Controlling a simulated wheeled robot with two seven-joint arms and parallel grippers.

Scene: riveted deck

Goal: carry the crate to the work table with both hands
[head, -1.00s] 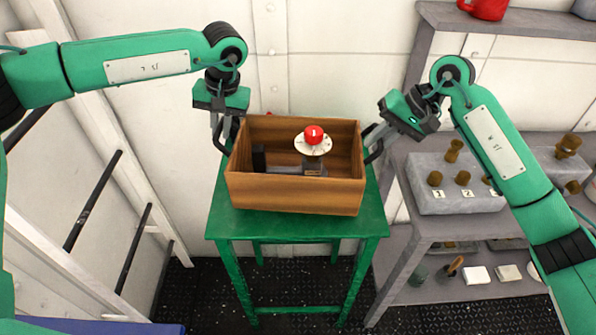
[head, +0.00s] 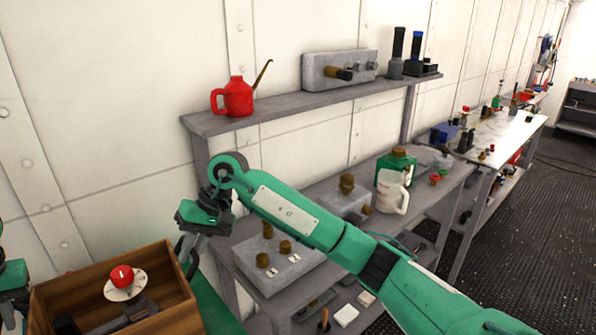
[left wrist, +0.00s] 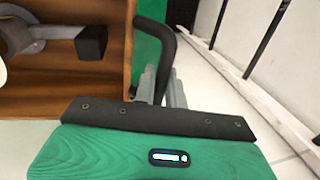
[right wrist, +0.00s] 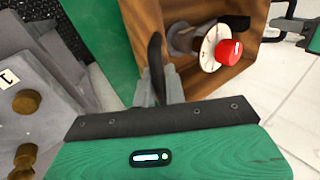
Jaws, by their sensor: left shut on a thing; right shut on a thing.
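The brown wooden crate (head: 178,286) is at the lower left of the head view, cut off by the bottom edge. My right gripper (head: 190,246) is shut on the dark handle at the crate's right end; the right wrist view shows this grip (right wrist: 156,82). My left gripper (left wrist: 160,82) is shut on the opposite handle. In the head view only part of its arm shows. A white-topped table (head: 512,131) stands far off at the right; I cannot tell if it is the work table.
The green stand (head: 217,302) shows beside the crate; a gap below the crate cannot be told. Dark floor (head: 535,215) is open at right.

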